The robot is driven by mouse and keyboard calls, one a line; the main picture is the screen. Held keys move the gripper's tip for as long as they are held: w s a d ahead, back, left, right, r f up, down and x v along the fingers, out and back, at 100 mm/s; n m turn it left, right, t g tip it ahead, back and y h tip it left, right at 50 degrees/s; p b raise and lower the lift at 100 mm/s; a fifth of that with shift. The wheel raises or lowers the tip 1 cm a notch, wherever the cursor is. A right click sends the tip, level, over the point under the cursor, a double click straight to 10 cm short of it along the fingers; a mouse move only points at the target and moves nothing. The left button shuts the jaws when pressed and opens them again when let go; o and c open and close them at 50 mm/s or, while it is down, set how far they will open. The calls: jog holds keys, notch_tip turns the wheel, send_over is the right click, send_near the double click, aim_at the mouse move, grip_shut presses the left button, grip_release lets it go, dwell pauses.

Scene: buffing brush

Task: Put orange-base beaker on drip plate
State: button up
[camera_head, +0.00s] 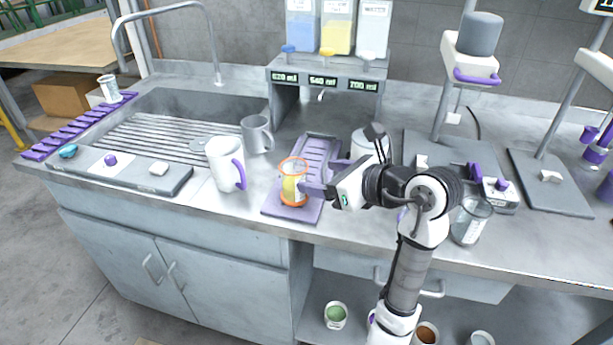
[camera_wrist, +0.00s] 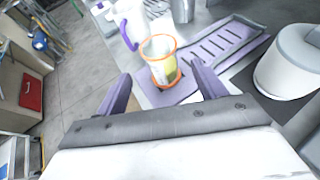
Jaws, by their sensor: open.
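The orange-base beaker (camera_head: 293,183) is clear with orange rims and yellow contents. It stands upright on the near end of the purple drip plate (camera_head: 272,209), which has a slotted part behind it. In the wrist view the beaker (camera_wrist: 160,62) stands on the drip plate (camera_wrist: 232,38), just beyond my fingers. My gripper (camera_head: 312,180) is at the beaker's right side in the head view. In the wrist view my gripper (camera_wrist: 163,88) has its purple fingers spread wide, with nothing held between them. Whether a finger touches the beaker cannot be told.
A white mug with purple handle (camera_head: 226,165) and a grey mug (camera_head: 257,134) stand left of the plate. A dispenser (camera_head: 326,75) with colored tanks is behind. A white cylinder (camera_wrist: 290,62) stands close on the right. A glass beaker (camera_head: 471,220) is further right.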

jog(key=shift+v, duration=0.9)
